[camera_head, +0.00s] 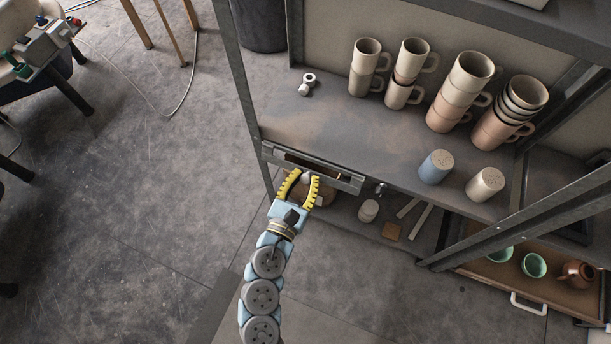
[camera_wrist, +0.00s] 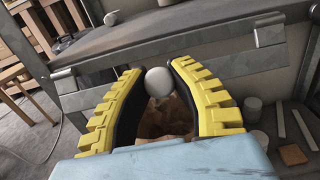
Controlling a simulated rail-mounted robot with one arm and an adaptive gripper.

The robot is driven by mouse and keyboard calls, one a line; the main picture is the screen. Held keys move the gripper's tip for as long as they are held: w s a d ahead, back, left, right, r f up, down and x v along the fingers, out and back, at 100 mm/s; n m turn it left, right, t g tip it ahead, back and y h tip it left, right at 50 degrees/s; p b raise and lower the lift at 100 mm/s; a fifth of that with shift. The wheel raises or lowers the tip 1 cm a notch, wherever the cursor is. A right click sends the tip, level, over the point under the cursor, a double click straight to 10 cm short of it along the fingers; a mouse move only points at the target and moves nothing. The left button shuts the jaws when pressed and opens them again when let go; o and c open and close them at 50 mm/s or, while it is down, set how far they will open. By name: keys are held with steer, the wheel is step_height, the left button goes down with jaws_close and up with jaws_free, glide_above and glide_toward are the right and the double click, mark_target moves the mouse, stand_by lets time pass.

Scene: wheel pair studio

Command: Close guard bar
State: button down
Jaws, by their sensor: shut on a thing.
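The guard bar (camera_head: 338,179) is a grey metal bar along the front edge of the cup shelf, at the left bay. It also crosses the wrist view (camera_wrist: 92,91), with a bracket at its right end. A pale round knob (camera_wrist: 160,81) sits at its middle. My gripper (camera_head: 305,176) has yellow ribbed fingers with dark pads. In the wrist view its fingertips (camera_wrist: 155,68) are closed around the knob from both sides. The fingers hide part of the bar. I cannot tell whether its right end is latched.
Stacked mugs (camera_head: 462,91) and two shakers (camera_head: 436,167) stand on the shelf behind the bar. A small metal fitting (camera_head: 381,188) is just right of the bar's end. A shelf post (camera_head: 237,75) rises at the left. Open floor (camera_head: 150,200) lies left.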

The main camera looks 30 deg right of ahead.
steer(key=p, duration=0.3)
steer(key=shift+a+r, duration=0.1)
steer(key=shift+r, duration=0.25)
